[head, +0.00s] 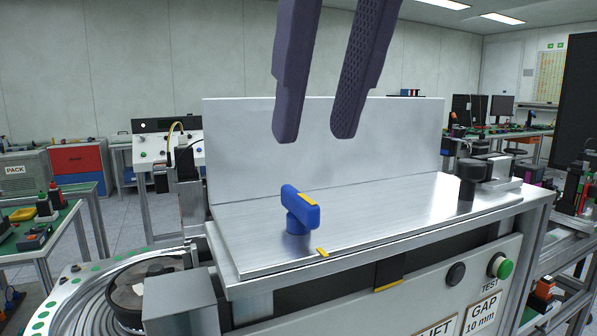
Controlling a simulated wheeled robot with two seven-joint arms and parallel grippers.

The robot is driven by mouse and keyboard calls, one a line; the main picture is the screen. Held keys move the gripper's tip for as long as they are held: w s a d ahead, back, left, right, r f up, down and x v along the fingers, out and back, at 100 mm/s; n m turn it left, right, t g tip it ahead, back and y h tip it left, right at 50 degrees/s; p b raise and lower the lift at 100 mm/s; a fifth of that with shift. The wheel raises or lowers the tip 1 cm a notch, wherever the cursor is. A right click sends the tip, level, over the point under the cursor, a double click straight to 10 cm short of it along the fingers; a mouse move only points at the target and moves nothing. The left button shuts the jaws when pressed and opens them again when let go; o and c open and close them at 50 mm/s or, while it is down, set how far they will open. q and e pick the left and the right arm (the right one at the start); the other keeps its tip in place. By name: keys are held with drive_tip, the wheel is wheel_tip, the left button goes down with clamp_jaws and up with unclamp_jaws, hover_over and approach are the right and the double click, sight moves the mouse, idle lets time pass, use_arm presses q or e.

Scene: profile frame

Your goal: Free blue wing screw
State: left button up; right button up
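The blue wing screw (300,208) stands upright on the bare metal plate (375,222), left of its middle. Its wing bar has a yellow mark on top and lies slanted, and a second yellow mark sits on the plate's front edge close by. My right gripper (315,138) hangs from the top of the view with its two dark fingers apart and nothing between them. In the picture its fingertips are above the screw, with a clear space between. My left gripper is not in view.
An upright metal back wall (325,150) stands behind the plate. A black knob (470,178) and a metal block stand at the plate's right end. The front panel carries a green button (500,267). A round conveyor and grey box (180,303) are at lower left.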

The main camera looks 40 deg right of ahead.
sight(298, 193)
drive_tip(key=x, duration=0.7)
drive_tip(key=shift+w, duration=0.15)
clamp_jaws()
